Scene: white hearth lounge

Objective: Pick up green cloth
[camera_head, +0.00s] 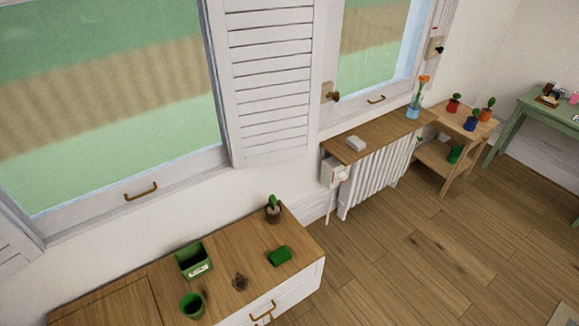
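A small folded green item (279,256), which looks like the green cloth, lies flat on the wooden top of a white cabinet (225,262) near its right front edge. Nothing touches it, and its top is fully in view. Neither my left gripper nor my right gripper shows in the head view.
On the same top stand a green box (193,261), a green cup (192,305), a small dark object (240,282) and a potted cactus (272,209). A radiator (375,180) under a wooden shelf is beyond. A plant stand (450,150) and green table (540,110) stand right. Wooden floor is clear.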

